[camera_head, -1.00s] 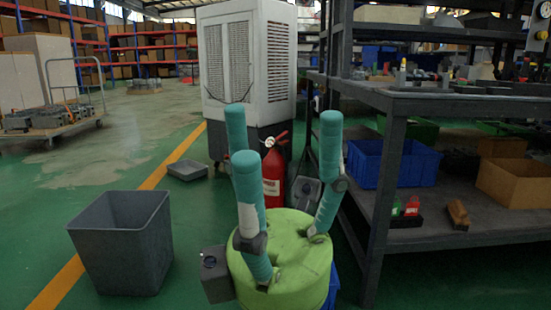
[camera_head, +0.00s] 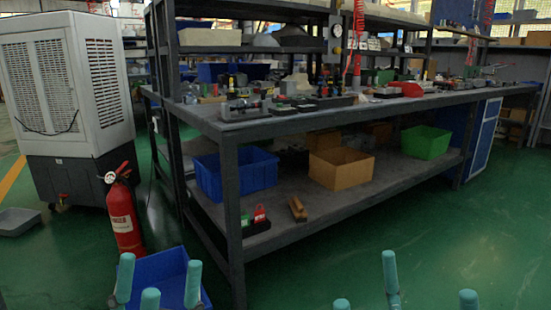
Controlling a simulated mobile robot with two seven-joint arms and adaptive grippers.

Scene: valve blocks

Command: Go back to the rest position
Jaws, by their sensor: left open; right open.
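My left gripper (camera_head: 156,284) shows at the bottom edge, left of centre, as several teal fingers pointing up and standing apart. It is open, with nothing seen between the fingers. The blue bin on the floor shows behind it. My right gripper (camera_head: 400,289) shows at the bottom edge, right of centre, over green floor. Its teal fingers are spread wide, open and empty. The palms and most of both arms are below the picture. Neither gripper is seen touching anything.
A dark workbench (camera_head: 330,116) with small parts on top crosses the view. Its lower shelf holds a blue crate (camera_head: 237,174), a cardboard box (camera_head: 341,168) and a green bin (camera_head: 426,142). A fire extinguisher (camera_head: 124,218) and a blue floor bin (camera_head: 160,276) stand left. Floor at right is clear.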

